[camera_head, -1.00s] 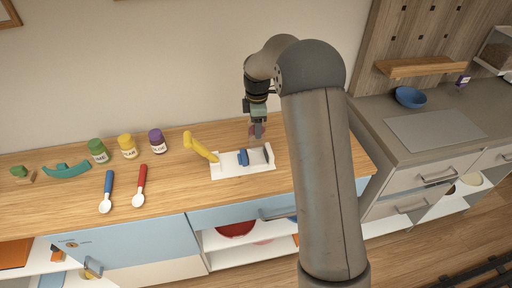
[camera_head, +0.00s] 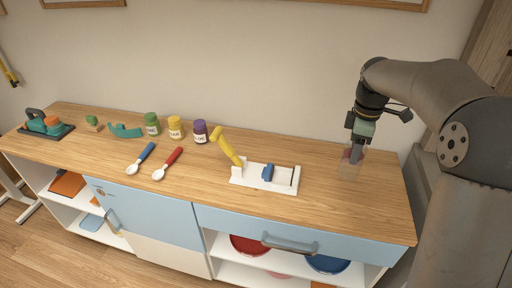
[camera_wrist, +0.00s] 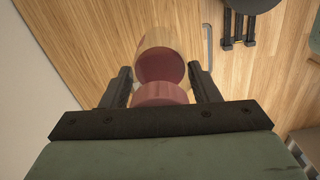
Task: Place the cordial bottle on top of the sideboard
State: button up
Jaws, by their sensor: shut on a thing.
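The cordial bottle (camera_head: 350,165) is a small, see-through pinkish bottle. My gripper (camera_head: 355,153) is shut on its upper part, above the right end of the sideboard's wooden top (camera_head: 330,205). In the head view the bottle is upright or nearly so; I cannot tell whether its base touches the top. In the wrist view the red-pink cap (camera_wrist: 160,94) and clear body (camera_wrist: 160,52) of the bottle show between the two dark fingers.
Left of the bottle is a white board (camera_head: 245,180) with a yellow lever (camera_head: 226,146) and blue block (camera_head: 267,173). Further left are jars (camera_head: 175,127), a blue spoon (camera_head: 141,158) and a red spoon (camera_head: 168,163). The top around the bottle is clear.

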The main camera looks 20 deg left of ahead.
jog(key=shift+w+a, duration=0.1)
jog(key=shift+a, duration=0.05)
jog(key=shift+w, duration=0.35)
jog(key=w+d+f+p, duration=0.2)
jog(key=w+f, duration=0.4)
jog(key=w+d+f+p, duration=0.2)
jog(key=w+f+p, duration=0.1)
jog(key=w+f, duration=0.3)
jog(key=shift+w+d+f, duration=0.2)
jog(key=shift+d+f, duration=0.05)
jog(key=shift+f, duration=0.15)
jog(key=shift+f, duration=0.1)
jog(key=shift+f, duration=0.2)
jog(key=o, duration=1.1)
